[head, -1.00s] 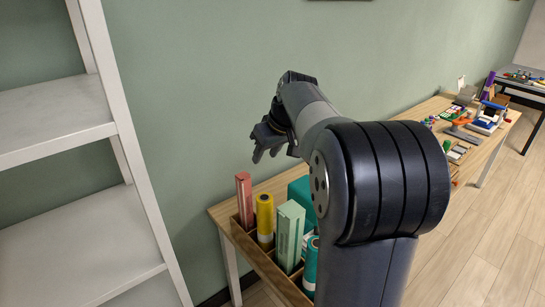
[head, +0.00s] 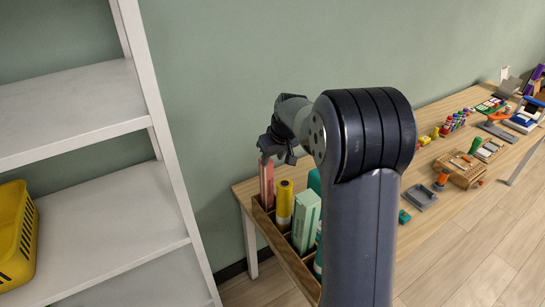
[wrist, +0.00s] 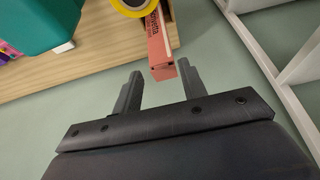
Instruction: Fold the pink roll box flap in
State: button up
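The pink roll box (head: 266,186) stands upright at the back left of the wooden divided holder (head: 297,268) on the table. Its top end is close to my gripper (head: 279,156) in the head view. In the wrist view the pink box (wrist: 158,45) has printing on its side, and its end appears between the fingertips of my gripper (wrist: 160,82). The two fingers are apart with nothing held between them. I cannot tell whether they touch the box. The flap is too small to make out clearly.
A yellow roll (head: 284,202) and a pale green box (head: 306,220) stand beside the pink box, with teal items behind my arm. A white shelf (head: 110,205) holding a yellow basket (head: 14,238) is at the left. Tools and stamps fill the table further right.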

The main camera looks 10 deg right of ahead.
jog(key=shift+x, duration=0.85)
grip_shut()
